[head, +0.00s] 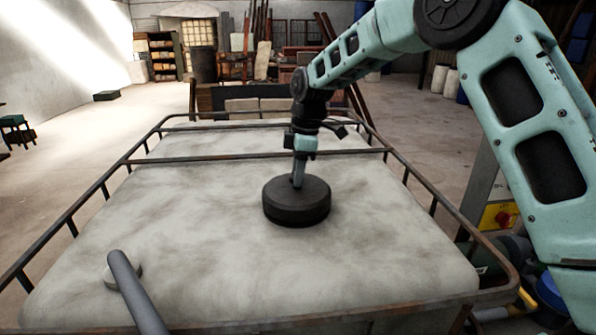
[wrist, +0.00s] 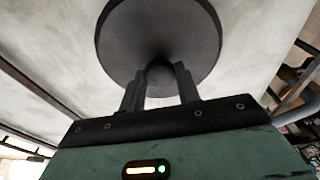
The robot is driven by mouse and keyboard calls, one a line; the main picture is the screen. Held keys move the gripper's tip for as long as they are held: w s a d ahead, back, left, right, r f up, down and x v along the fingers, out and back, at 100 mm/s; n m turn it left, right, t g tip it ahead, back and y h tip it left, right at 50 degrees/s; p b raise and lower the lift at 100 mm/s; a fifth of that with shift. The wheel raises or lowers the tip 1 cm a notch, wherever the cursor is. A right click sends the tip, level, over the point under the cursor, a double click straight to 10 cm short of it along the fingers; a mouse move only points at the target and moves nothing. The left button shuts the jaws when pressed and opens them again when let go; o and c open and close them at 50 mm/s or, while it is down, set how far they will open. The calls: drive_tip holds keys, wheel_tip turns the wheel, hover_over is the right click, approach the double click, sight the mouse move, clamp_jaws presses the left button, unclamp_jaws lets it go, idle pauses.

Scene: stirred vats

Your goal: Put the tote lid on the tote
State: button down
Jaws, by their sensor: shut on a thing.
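The tote (head: 200,235) is a large whitish block inside a rusty metal frame. The tote lid (head: 297,208) is a thick dark round disc on the tote's top, right of the middle. It also shows in the wrist view (wrist: 190,28), with a round knob at its centre. My gripper (head: 299,180) comes down from above onto the lid. In the wrist view my gripper (wrist: 160,82) has both fingers shut on the knob. The lid looks level and at or very near the tote's top surface. Any opening under the lid is hidden.
A frame bar (head: 255,156) crosses the tote's top behind the lid. A grey pipe (head: 135,290) reaches over the front left, near a small pale round cap (head: 126,272). A box with a red knob (head: 500,217) stands at the right. Open floor lies to the left.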

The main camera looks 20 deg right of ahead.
sight(304, 187)
drive_tip(key=shift+f+b, duration=0.35)
drive_tip(key=shift+f, duration=0.3)
drive_tip(key=c, duration=1.3)
unclamp_jaws()
wheel_tip(304, 187, up, 11)
drive_tip(key=d+p, duration=0.1)
drive_tip(key=p, duration=0.6)
drive_tip(key=shift+s+d+p, duration=0.2)
drive_tip(key=shift+d+p, duration=0.15)
drive_tip(key=shift+p, duration=0.05)
